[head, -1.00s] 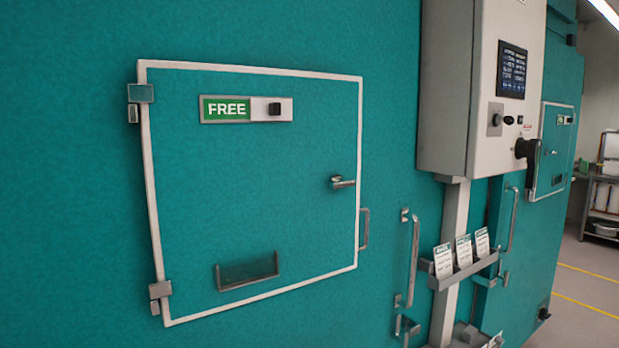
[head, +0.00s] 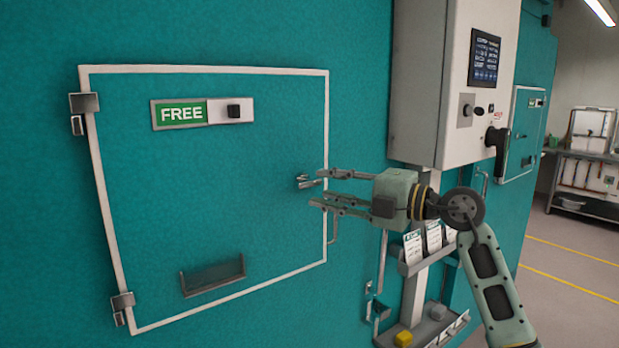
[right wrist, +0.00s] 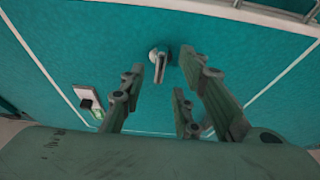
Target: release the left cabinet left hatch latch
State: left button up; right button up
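The hatch (head: 250,240) is a teal panel in a white frame, hinged on its left side and closed flush in the cabinet. Its latch (head: 308,182) is a small metal handle near the right edge. My right gripper (head: 318,188) reaches in from the right with its fingers spread at the latch. In the right wrist view the latch (right wrist: 158,66) stands just beyond the open fingertips (right wrist: 160,85), with nothing between them. I cannot tell whether a finger touches it. My left gripper is not in view.
A green FREE sign (head: 182,112) with a dark slider is on the hatch, and a small holder (head: 212,277) is low on it. A grey control box (head: 440,85) juts out at right. Below it hangs a card rack (head: 428,255). Open floor (head: 575,262) lies far right.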

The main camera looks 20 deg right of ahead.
aim_at(313, 185)
jog(key=shift+p+x, duration=0.45)
jog(key=shift+x, duration=1.35)
grip_shut()
